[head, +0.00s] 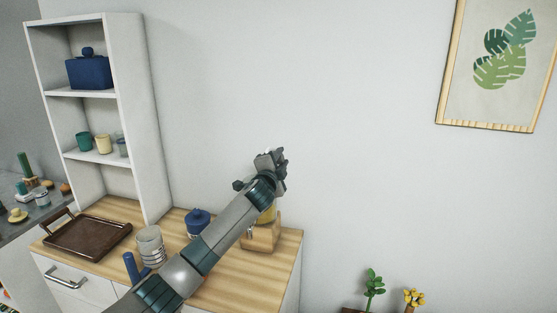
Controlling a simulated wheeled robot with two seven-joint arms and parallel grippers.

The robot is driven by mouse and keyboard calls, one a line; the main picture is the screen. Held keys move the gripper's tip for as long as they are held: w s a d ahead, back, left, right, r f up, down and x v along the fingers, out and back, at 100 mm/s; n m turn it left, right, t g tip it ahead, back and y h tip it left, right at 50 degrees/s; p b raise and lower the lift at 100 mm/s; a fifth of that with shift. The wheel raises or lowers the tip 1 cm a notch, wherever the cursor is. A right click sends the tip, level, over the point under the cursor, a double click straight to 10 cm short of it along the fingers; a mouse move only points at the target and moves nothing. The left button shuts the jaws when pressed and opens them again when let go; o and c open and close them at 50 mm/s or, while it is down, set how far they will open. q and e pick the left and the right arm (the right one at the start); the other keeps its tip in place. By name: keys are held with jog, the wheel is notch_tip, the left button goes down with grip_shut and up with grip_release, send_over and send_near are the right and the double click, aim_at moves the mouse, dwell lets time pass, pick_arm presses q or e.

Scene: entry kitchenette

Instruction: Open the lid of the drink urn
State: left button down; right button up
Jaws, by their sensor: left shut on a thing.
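The drink urn (267,216) stands at the right end of the wooden counter. A bit of its yellow body shows above a wooden base, with a small tap at the front. My left arm crosses in front of it and hides most of it, including the lid. My left gripper (275,157) is above the urn, against the wall behind. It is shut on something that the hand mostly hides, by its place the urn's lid. I cannot tell how far the lid is raised. My right gripper is out of view.
On the counter (220,290) are a brown tray (90,234), a striped canister (150,246) and a blue lidded pot (198,222). A white shelf (155,120) rises at the left. Plants (373,283) stand low at the right. The space right of the urn is clear.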

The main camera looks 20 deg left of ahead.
pick_arm(q)
jog(key=shift+d+f, duration=0.2)
jog(key=shift+d, duration=0.15)
jog(key=c, duration=1.7)
grip_release()
jog(key=o, duration=0.3)
jog(key=shift+w+d+r, duration=0.1)
jog(key=shift+d, duration=0.05)
jog(key=shift+s+a, duration=0.2)
jog(key=shift+a, duration=0.1)
jog(key=shift+s, duration=0.15)
jog(key=s+d+b, duration=0.1)
jog(key=s+b, duration=0.4)
jog(key=s, duration=1.1)
jog(key=shift+s+d, duration=0.25)
jog(key=shift+s, duration=0.15)
